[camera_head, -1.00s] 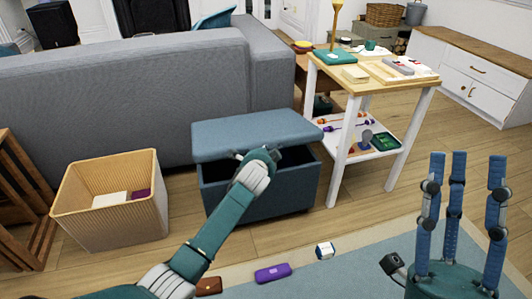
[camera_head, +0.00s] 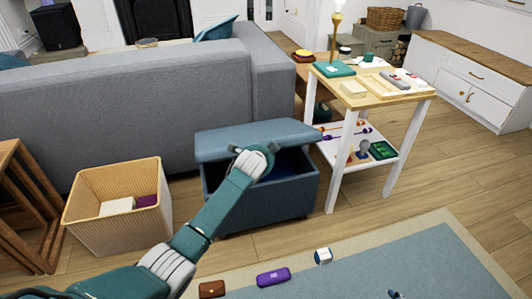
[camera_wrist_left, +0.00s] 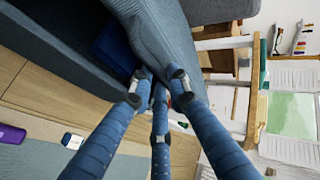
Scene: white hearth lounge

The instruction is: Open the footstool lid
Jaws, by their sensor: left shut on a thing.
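The blue-grey footstool stands in front of the grey sofa, with its box body (camera_head: 262,208) on the wooden floor. Its padded lid (camera_head: 252,136) is partly raised, and a dark gap shows under its front edge. In the left wrist view the lid (camera_wrist_left: 160,35) lies beside the open box, and a dark blue thing (camera_wrist_left: 112,45) shows inside. My left gripper (camera_head: 262,158) is at the lid's front edge, shut on it. Its fingers (camera_wrist_left: 158,88) meet at that edge in the wrist view. Only a small tip of my right gripper (camera_head: 396,294) shows at the bottom edge.
A wicker bin (camera_head: 120,225) stands left of the footstool. A white-legged side table (camera_head: 345,150) with several items stands close on the right. A purple case (camera_head: 273,277), a brown pouch (camera_head: 212,289) and a small white-and-blue box (camera_head: 323,255) lie in front near the rug (camera_head: 400,255).

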